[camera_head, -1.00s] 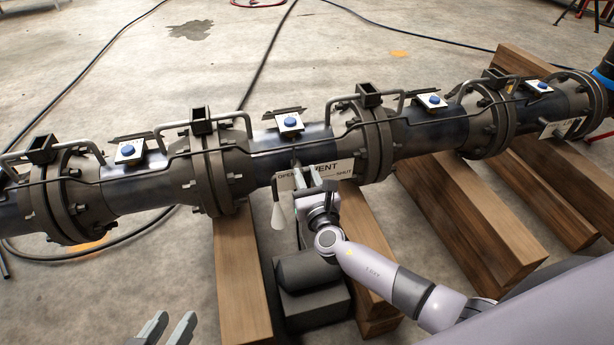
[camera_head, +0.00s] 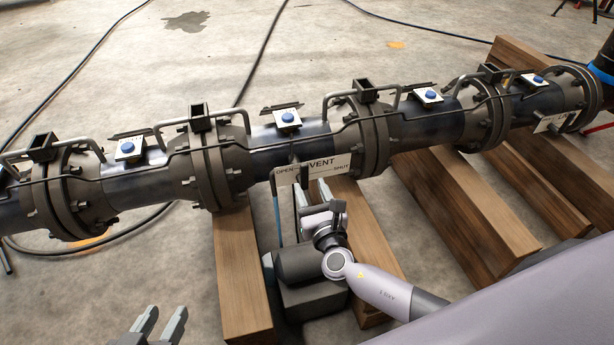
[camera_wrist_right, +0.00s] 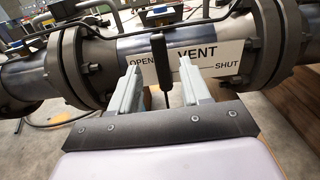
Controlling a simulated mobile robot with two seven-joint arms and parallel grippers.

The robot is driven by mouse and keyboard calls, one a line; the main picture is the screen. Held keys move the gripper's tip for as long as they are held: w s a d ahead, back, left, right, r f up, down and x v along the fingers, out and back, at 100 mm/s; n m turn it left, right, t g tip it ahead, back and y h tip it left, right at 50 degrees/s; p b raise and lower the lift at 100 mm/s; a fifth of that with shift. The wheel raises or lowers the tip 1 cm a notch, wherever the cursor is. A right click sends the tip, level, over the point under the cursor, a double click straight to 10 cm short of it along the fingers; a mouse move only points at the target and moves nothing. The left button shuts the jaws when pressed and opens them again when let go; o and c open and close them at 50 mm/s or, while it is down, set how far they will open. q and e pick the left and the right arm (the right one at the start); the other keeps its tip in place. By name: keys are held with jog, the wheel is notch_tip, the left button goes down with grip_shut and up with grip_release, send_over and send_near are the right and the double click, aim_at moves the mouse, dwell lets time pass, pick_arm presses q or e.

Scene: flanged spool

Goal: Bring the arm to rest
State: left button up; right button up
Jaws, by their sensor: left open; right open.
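The sign also shows on the pipe in the head view (camera_head: 335,167). My right gripper (camera_head: 313,191) is open, just below and in front of the sign. In the wrist view its two fingers are spread to either side of the lever, with gaps on both sides and nothing gripped. My left gripper (camera_head: 160,323) is open and empty at the bottom left, well away from the pipe.
The flanged pipe (camera_head: 120,188) crosses the whole view, with several blue-buttoned boxes on top. Wooden beams (camera_head: 240,265) lie under it. A dark grey block (camera_head: 305,300) is beside my right forearm. Black hoses lie on the concrete floor; the floor at left front is clear.

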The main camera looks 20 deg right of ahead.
pick_arm(q)
jog(key=shift+s+a+f, duration=0.15)
jog(key=shift+s+f, duration=0.1)
jog(key=shift+f, duration=0.1)
pick_arm(e)
jog(key=shift+s, duration=0.6)
